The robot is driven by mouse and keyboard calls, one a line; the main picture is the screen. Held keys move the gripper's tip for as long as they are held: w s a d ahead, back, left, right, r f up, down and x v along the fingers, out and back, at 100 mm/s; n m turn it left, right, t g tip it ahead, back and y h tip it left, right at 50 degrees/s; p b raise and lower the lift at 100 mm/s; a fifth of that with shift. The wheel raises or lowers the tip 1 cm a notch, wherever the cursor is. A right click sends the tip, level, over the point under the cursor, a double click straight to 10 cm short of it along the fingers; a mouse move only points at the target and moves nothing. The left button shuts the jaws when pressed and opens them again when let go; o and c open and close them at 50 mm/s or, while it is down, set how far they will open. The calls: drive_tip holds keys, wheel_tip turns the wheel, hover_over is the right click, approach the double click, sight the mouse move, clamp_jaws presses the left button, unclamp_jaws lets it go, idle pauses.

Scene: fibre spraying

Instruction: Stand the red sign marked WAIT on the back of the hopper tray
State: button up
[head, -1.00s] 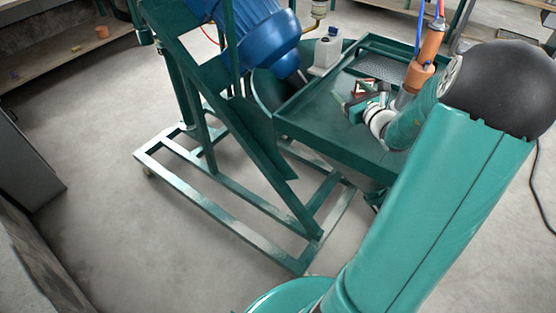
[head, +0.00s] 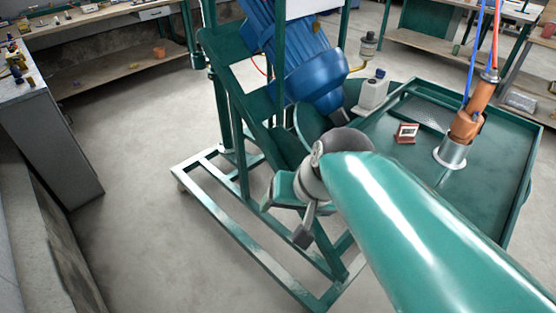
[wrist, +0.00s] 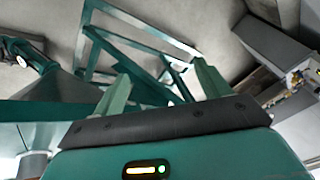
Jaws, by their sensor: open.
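The sign is not seen in the wrist view.
An orange-brown nozzle (head: 468,125) with blue and red hoses stands on the tray right of the sign. A white container (head: 372,93) and the blue motor (head: 308,70) are left of it. Open floor (head: 130,130) lies left of the stand (head: 225,205).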

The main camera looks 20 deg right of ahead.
drive_tip(key=s+n, duration=0.1)
drive_tip(key=d+r+n+h, duration=0.1)
drive_tip(key=s+n+t+h, duration=0.1)
drive_tip(key=shift+s+d+r, duration=0.25)
drive_tip(key=shift+s+r, duration=0.1)
idle(0.9)
